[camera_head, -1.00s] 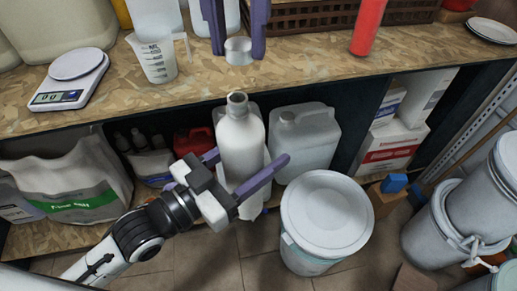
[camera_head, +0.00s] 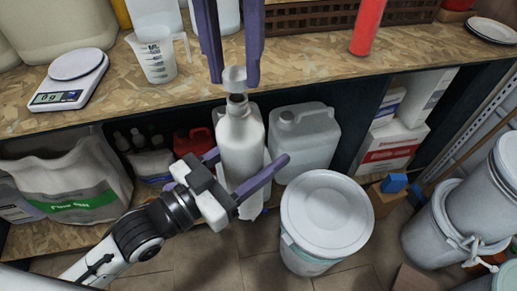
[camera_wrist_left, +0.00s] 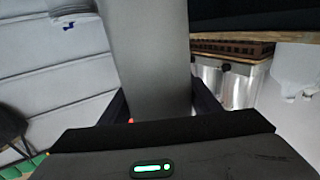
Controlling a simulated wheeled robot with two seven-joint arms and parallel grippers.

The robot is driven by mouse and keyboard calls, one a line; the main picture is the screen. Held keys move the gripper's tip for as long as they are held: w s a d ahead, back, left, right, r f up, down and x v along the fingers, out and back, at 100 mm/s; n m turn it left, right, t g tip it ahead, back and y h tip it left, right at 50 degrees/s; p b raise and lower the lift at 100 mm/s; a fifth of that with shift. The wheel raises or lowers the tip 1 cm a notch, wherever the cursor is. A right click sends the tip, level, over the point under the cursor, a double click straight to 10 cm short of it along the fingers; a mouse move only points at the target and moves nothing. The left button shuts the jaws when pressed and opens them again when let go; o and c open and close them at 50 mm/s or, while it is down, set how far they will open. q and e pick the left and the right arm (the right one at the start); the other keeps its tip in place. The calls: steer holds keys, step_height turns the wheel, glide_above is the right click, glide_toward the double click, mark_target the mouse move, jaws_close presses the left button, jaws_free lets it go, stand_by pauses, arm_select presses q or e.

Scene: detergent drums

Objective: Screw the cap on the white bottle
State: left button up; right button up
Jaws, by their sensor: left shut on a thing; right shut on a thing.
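The white bottle (camera_head: 241,132) stands upright in front of the shelf, its open neck (camera_head: 237,99) facing up. My left gripper (camera_head: 248,160) is shut around the bottle's body. In the left wrist view the bottle is a plain grey surface (camera_wrist_left: 150,60) between the fingers (camera_wrist_left: 160,105). My right gripper (camera_head: 235,80) points down from the top and is shut on the small whitish cap (camera_head: 234,76). The cap is right above the neck; the dark mouth still shows below it. I cannot tell whether they touch.
A measuring jug (camera_head: 158,62) and a scale (camera_head: 72,80) stand on the worktop (camera_head: 300,65) behind, with a red cylinder (camera_head: 369,25) to the right. A white lidded drum (camera_head: 326,215) stands right of the bottle, and a grey canister (camera_head: 305,145) sits on the lower shelf.

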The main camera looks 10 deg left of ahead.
mark_target(234, 76)
steer(key=shift+s, duration=0.15)
stand_by(0.4)
steer(key=shift+f, duration=0.9)
steer(key=shift+f, duration=0.6)
